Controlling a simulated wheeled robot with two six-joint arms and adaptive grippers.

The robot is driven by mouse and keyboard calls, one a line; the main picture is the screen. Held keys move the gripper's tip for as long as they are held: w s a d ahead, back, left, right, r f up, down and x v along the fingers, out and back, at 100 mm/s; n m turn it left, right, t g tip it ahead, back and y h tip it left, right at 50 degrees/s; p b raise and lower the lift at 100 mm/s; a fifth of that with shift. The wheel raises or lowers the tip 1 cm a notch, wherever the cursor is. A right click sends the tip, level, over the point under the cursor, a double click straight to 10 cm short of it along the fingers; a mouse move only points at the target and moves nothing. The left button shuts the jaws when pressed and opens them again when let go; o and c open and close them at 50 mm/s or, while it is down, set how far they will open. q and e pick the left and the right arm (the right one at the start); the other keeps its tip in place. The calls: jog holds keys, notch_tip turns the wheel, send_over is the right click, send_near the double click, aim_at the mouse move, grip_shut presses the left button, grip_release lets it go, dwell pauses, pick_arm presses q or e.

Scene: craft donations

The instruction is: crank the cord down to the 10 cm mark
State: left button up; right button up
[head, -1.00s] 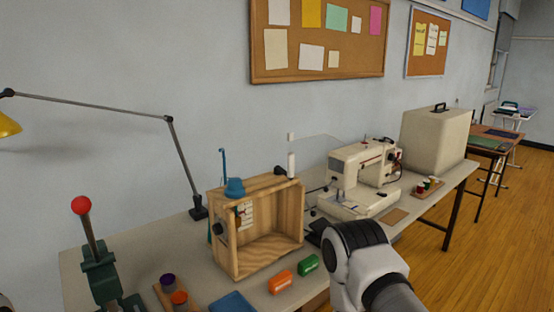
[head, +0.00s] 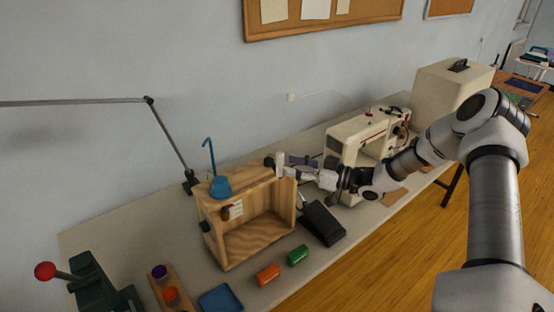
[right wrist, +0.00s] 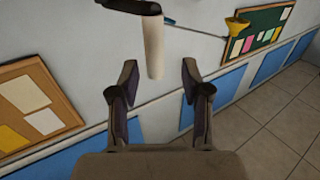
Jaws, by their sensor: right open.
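A wooden box (head: 245,250) with an open front stands on the table in the head view. A white scale card (head: 236,210) is on its left side, with a small dark and red piece beside it; the marks are too small to read. I cannot make out the cord. A crank with a pale upright grip (head: 280,163) is at the box's upper right. My right gripper (head: 290,167) is open beside the grip. In the right wrist view the grip (right wrist: 153,45) reaches between the open fingertips (right wrist: 158,75), apparently touching neither. My left gripper is out of view.
A sewing machine (head: 350,135) stands close behind my right arm. A black pedal-like object (head: 322,223) lies right of the box. Orange (head: 268,274) and green (head: 298,255) pieces lie in front. A blue hooked rod (head: 210,155) rises from the box's top.

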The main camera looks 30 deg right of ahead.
aim_at(280, 162)
jog(key=w, duration=0.1)
jog(key=w+a, duration=0.1)
jog(key=w, duration=0.2)
jog(key=shift+a+f, duration=0.25)
jog(key=shift+f, duration=0.1)
jog(key=shift+a+r, duration=0.3)
jog(key=shift+a, duration=0.1)
jog(key=shift+d+f, duration=0.15)
grip_shut()
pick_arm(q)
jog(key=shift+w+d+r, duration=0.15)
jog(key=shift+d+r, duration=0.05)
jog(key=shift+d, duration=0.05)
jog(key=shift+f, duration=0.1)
